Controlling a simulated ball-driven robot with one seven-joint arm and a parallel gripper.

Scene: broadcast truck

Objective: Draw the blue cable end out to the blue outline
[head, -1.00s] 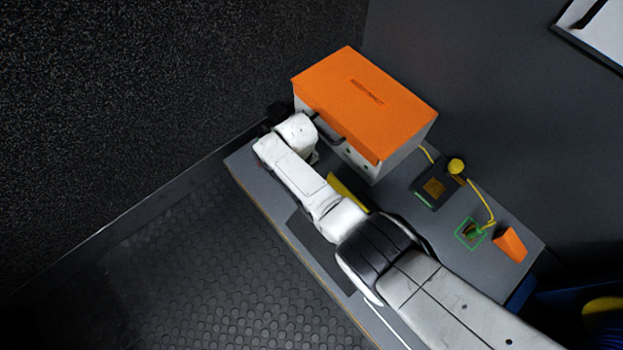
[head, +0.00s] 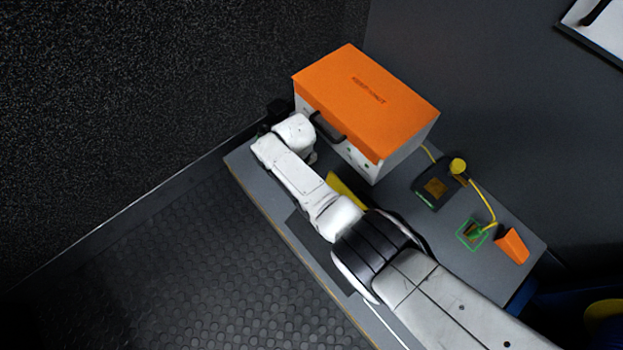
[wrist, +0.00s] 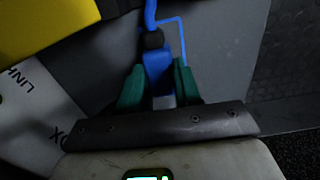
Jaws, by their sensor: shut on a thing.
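In the wrist view, my gripper (wrist: 158,88) has its two teal fingers closed on either side of the blue cable end (wrist: 158,64). The blue cable (wrist: 150,12) runs up from a black collar on it and out of the top of the picture. Part of the blue outline (wrist: 182,38) shows on the grey surface just right of the cable end; its other sides are hidden by the cable end and my gripper. In the head view, my arm hides the cable end and the outline.
A white box with an orange lid (head: 365,100) stands at the back of the grey bench (head: 405,185). A yellow piece (head: 345,188) lies beside my arm. To the right are a dark block (head: 435,187), a yellow cable, a green outline (head: 471,234) and an orange wedge (head: 512,245).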

